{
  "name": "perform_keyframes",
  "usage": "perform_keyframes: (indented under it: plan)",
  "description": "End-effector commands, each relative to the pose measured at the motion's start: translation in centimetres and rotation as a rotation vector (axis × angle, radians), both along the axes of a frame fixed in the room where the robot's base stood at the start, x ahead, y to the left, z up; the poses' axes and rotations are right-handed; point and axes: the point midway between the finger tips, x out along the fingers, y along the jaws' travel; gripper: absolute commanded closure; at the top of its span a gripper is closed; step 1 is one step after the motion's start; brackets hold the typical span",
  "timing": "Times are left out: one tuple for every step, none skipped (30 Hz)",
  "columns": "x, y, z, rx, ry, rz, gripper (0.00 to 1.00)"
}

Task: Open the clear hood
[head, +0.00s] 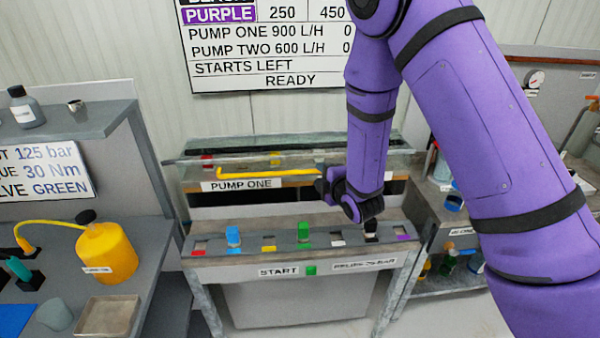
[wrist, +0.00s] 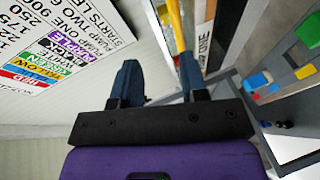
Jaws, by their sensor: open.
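The clear hood (head: 400,160) lies low over the pump bench in the head view, with a yellow bar handle (head: 262,174) along its front. A "PUMP ONE" label (head: 240,184) sits just below the bar. My gripper (head: 322,186) is at the right end of the bar. In the wrist view my gripper (wrist: 160,75) is open, with two dark blue fingers apart. The yellow bar (wrist: 176,28) runs down to the tip of the right finger, which hides its end. I cannot tell whether the bar lies between the fingers or whether they touch.
Below the hood, a bench panel (head: 270,262) carries coloured blocks, including blue (head: 233,235) and green (head: 304,232), and a START label. A shelf with a yellow can (head: 106,253) stands at left. Another bench (head: 455,215) with bottles stands at right, partly behind my arm.

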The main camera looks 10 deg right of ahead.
Motion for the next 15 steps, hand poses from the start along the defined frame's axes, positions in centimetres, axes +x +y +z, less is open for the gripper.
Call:
perform_keyframes:
  plan:
    - [-0.2,0.4,-1.1,-0.022,-0.020,0.021,0.60]
    - [-0.3,0.6,-1.5,-0.032,-0.035,0.030,0.60]
    - [-0.5,0.8,-1.9,-0.045,-0.052,0.041,0.60]
    - [-0.5,0.9,-2.2,-0.052,-0.062,0.047,0.60]
    - [-0.6,1.0,-2.4,-0.057,-0.071,0.054,0.60]
    - [-0.7,1.1,-2.6,-0.065,-0.080,0.059,0.60]
    - [-0.7,1.1,-2.7,-0.068,-0.086,0.063,0.60]
    - [-0.7,1.2,-2.8,-0.069,-0.090,0.065,0.60]
    - [-0.6,1.3,-2.8,-0.071,-0.093,0.067,0.60]
    - [-0.5,1.4,-2.9,-0.071,-0.094,0.068,0.60]
    - [-0.3,1.4,-2.9,-0.072,-0.095,0.068,0.60]
    - [0.1,1.6,-2.9,-0.071,-0.096,0.068,0.60]
    - [0.4,1.7,-3.0,-0.071,-0.096,0.068,0.60]
    - [0.7,1.9,-3.1,-0.071,-0.095,0.067,0.60]
    - [1.3,2.1,-3.2,-0.071,-0.096,0.068,0.60]
